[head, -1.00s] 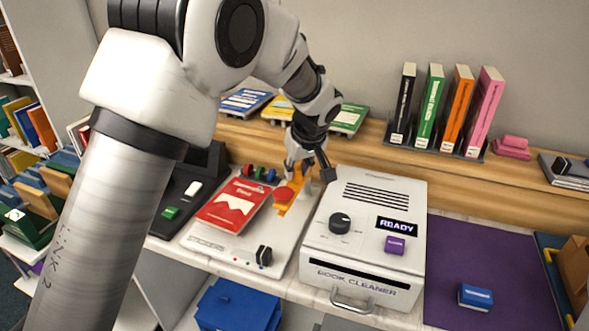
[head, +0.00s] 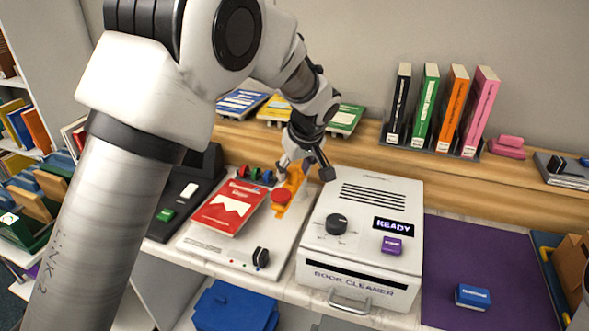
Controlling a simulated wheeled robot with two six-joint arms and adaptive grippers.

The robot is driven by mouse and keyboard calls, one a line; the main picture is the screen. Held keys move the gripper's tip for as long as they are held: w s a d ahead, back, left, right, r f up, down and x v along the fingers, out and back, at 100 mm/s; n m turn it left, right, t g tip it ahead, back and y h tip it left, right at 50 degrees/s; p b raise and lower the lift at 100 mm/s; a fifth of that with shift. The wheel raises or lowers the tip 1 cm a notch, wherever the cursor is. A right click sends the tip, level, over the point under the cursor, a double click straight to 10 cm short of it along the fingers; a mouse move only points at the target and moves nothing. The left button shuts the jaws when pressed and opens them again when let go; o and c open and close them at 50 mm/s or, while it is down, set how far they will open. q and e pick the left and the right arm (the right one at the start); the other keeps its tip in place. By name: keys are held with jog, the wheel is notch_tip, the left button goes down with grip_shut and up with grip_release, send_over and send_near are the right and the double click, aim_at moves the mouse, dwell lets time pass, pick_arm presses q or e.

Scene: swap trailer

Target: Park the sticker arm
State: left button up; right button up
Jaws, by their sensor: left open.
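The sticker arm (head: 285,205) is an orange bar with a round red head (head: 281,196). It stands on the white sticker machine (head: 205,246), just right of a red book (head: 231,208) lying on that machine. My left gripper (head: 302,175) is open, close above and behind the orange bar, with one dark fingertip to the right near the book cleaner. I cannot tell whether a finger touches the bar. The gripper partly hides the bar's far end. My right gripper is not in view.
The white book cleaner (head: 362,240), showing READY, stands close on the right. A purple mat (head: 480,260) with a small blue block (head: 473,296) lies further right. Upright books (head: 440,110) stand on the back shelf. A black device (head: 185,200) is on the left.

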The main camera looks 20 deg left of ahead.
pick_arm(q)
jog(key=v, duration=1.1)
jog(key=shift+d+r, duration=0.15)
jog(key=shift+r, duration=0.15)
